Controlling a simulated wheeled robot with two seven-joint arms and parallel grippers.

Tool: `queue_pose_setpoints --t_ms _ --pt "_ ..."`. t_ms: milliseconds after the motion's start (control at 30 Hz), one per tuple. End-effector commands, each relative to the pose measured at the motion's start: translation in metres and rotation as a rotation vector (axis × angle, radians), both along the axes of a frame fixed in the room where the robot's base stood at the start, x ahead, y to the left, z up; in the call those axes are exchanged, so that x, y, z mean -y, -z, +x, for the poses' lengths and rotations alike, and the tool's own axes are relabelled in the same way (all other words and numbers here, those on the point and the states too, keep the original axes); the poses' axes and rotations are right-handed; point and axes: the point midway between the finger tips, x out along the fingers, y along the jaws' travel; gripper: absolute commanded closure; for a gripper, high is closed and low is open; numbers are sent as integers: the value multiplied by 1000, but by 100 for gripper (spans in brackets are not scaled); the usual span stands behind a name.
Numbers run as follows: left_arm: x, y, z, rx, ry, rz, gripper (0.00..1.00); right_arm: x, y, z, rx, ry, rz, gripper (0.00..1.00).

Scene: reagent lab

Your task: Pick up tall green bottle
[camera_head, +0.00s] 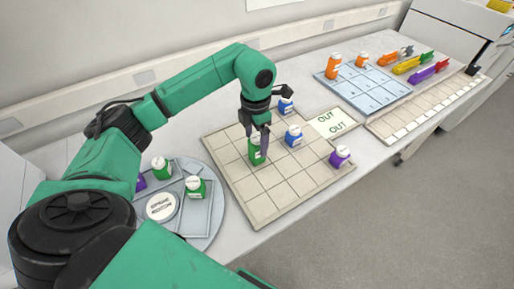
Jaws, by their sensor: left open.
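A green bottle with a white cap (255,155) stands upright on the beige gridded mat (270,200). My left gripper (260,138) points down at this bottle, its jaws open, and its fingers partly cover the bottle's upper part. I cannot tell whether the fingers touch it. Two more green bottles with white caps stand on the round grey tray at the left, one towards the back (160,170) and one towards the right (195,190). My right gripper is not in view.
Blue bottles (293,137) (286,106) and a purple bottle (340,157) stand near the gripper. The round tray (215,222) also holds a white round label and a purple item. A blue gridded mat (368,98) with orange bottles lies at the back right. The beige mat's front is clear.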

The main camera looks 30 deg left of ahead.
Motion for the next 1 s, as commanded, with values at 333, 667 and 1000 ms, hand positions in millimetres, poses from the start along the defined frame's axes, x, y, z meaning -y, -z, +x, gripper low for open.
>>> queue_pose_setpoints --t_ms 333,667,1000 --pt "5 53 -5 -4 -1 -1 12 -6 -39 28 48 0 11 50" --pt "5 67 -3 1 0 0 32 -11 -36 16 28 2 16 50" --pt "4 66 -3 2 0 -1 100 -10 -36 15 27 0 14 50"
